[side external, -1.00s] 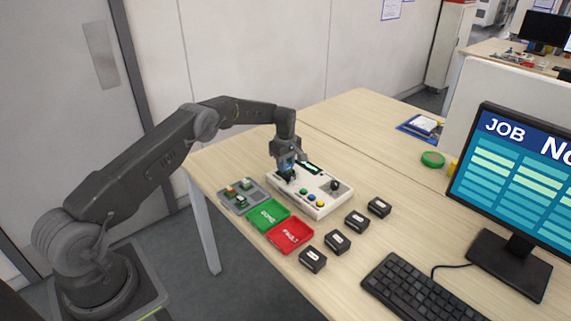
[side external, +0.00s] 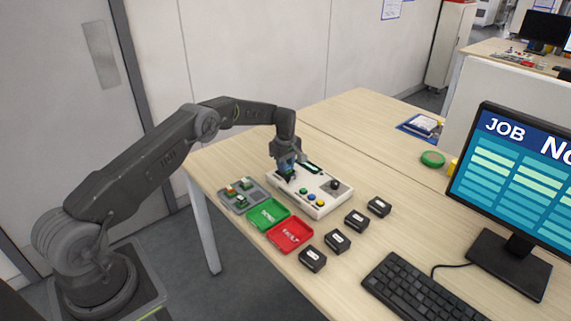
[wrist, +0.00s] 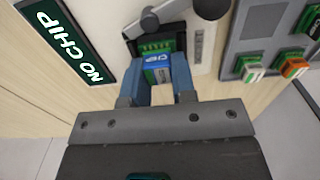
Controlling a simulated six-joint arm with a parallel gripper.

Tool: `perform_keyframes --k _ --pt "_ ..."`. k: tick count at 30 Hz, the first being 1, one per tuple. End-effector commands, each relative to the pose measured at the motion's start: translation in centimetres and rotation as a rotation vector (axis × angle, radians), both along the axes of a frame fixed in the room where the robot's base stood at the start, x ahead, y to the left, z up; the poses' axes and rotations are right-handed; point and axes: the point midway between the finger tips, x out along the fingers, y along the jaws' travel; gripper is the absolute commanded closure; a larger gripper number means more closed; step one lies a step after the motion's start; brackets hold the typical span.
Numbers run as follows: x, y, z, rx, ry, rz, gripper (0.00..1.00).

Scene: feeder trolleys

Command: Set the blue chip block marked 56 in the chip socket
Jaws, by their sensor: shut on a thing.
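My gripper (side external: 287,173) is over the left end of the white tester box (side external: 325,207). In the wrist view its two blue fingers (wrist: 159,75) are shut on the sides of a blue chip block (wrist: 158,66). White marking shows on the block, but I cannot read the number. The chip socket (wrist: 131,47), dark with green inside, is directly at the block's far end. I cannot tell whether the block is seated in it or just above it. The box's display (wrist: 65,40) reads NO CHIP.
A grey tray (side external: 231,204) with several chip blocks sits left of the tester. A green tray (side external: 268,215) and a red FAULT tray (side external: 290,236) lie in front. Several black boxes (side external: 338,242) stand to the right. A lever (wrist: 150,18) is close beside the socket.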

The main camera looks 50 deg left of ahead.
Motion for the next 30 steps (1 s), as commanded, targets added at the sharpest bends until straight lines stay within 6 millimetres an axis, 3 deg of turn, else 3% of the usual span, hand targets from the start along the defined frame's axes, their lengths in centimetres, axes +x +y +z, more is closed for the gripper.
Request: perform_keyframes --k 8,9,17,25,30 --pt "0.0 0.0 -0.4 0.0 0.0 0.0 1.0" --pt "0.0 0.0 -0.4 0.0 0.0 0.0 0.72" --pt "0.0 0.0 -0.4 0.0 0.0 0.0 0.47" --pt "0.0 0.0 -0.2 0.0 0.0 0.0 0.46" --pt "0.1 0.0 1.5 0.001 -0.002 0.0 0.46"
